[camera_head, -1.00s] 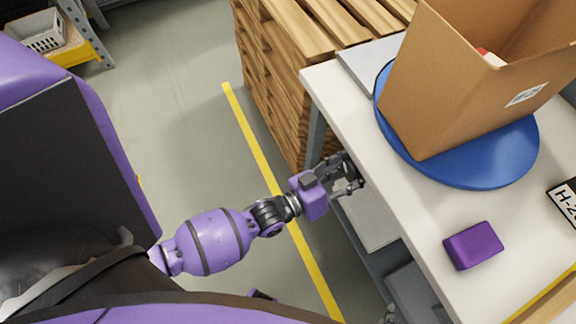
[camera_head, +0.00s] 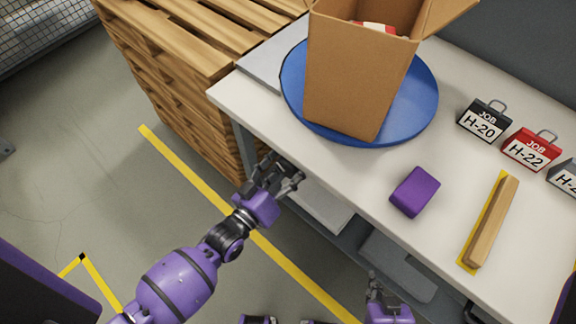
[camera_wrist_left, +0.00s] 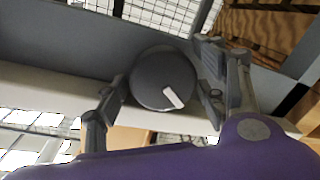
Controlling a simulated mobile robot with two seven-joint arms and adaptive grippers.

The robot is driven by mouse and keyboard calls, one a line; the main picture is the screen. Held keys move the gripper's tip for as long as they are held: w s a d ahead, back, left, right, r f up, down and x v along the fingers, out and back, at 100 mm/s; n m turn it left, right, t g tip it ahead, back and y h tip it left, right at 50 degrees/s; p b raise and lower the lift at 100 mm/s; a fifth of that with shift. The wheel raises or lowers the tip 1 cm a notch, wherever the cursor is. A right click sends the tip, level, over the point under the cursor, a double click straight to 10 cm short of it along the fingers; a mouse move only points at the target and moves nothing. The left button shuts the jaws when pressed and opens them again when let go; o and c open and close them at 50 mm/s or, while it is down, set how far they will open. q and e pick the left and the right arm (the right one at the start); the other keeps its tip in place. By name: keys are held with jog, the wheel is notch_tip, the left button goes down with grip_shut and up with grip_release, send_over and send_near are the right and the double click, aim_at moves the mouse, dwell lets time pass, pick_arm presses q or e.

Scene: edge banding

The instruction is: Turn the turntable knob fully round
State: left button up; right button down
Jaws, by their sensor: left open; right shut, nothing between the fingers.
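The turntable (camera_head: 424,93) is a blue disc on the white table, with an open cardboard box (camera_head: 350,85) standing on it. The knob (camera_wrist_left: 163,80) is a dark grey round dial with a white pointer mark, seen in the left wrist view on the table's edge face. The pointer aims down and to the right in that view. My left gripper (camera_head: 285,176) is open at the table's front edge; in the left wrist view its fingers stand on either side of the knob. Contact cannot be told. My right gripper (camera_head: 375,283) is shut and empty, low at the bottom, beside the table front.
A purple block (camera_head: 415,192) and a wooden strip (camera_head: 492,222) lie on the table. Job tags, one black (camera_head: 484,120) and one red (camera_head: 532,149), stand at the right. Wooden pallets (camera_head: 180,70) are stacked left of the table. The floor at left is clear.

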pick_arm(q)
jog(key=v, duration=1.2)
jog(key=shift+f, duration=0.15)
